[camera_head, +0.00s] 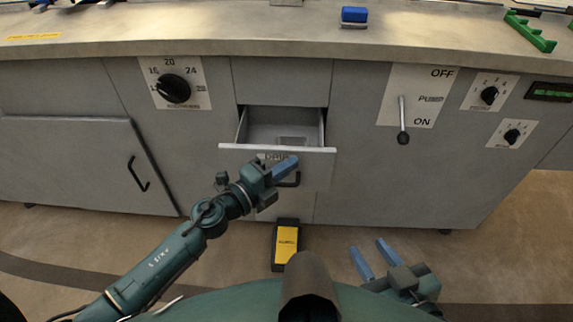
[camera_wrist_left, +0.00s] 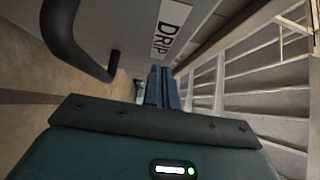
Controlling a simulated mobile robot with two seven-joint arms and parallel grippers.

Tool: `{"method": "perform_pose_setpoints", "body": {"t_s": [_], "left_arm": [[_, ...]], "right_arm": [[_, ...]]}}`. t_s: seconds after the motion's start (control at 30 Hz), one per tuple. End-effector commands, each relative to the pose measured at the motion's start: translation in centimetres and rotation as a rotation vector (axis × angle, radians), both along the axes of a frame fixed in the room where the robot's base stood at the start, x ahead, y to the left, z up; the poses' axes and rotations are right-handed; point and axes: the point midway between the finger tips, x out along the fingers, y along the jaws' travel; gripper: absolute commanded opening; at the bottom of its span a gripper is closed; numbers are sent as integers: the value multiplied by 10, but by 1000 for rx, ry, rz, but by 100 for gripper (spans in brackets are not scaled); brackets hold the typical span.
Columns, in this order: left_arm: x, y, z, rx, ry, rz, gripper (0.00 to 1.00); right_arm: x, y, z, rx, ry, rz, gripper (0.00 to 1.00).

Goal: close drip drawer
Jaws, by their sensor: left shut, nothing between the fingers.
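The drip drawer (camera_head: 325,163) is pulled out of the grey cabinet front, and its empty-looking tray shows from above. Its dark handle (camera_head: 290,181) is on the front face, partly hidden by my left gripper. My left gripper (camera_head: 286,167) is shut and empty, in front of the drawer face. In the left wrist view the closed fingers (camera_wrist_left: 162,88) are near the DRIP label (camera_wrist_left: 172,28), with the handle (camera_wrist_left: 70,45) to their left. I cannot tell whether the fingers touch the drawer. My right gripper (camera_head: 374,258) is open and empty, low over the floor, away from the drawer.
A black dial (camera_head: 174,88) is left of the drawer, and an ON/OFF lever (camera_head: 402,120) is right of it. A cabinet door (camera_head: 80,165) is at the left. A yellow and black object (camera_head: 286,243) is on the floor below. A blue block (camera_head: 354,15) sits on the countertop.

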Motion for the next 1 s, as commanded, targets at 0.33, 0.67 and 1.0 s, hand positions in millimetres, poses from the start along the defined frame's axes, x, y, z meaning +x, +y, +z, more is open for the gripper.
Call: {"method": "perform_pose_setpoints", "body": {"t_s": [0.33, 0.67, 1.0], "left_arm": [[6, 0, 0, -1, 0, 0, 0], [21, 0, 0, 0, -3, 1, 0], [89, 0, -1, -1, -4, 1, 0]], "right_arm": [[1, 1, -1, -4, -2, 4, 36], [2, 2, -4, -8, -3, 7, 36], [4, 9, -24, -44, 1, 39, 36]]}}
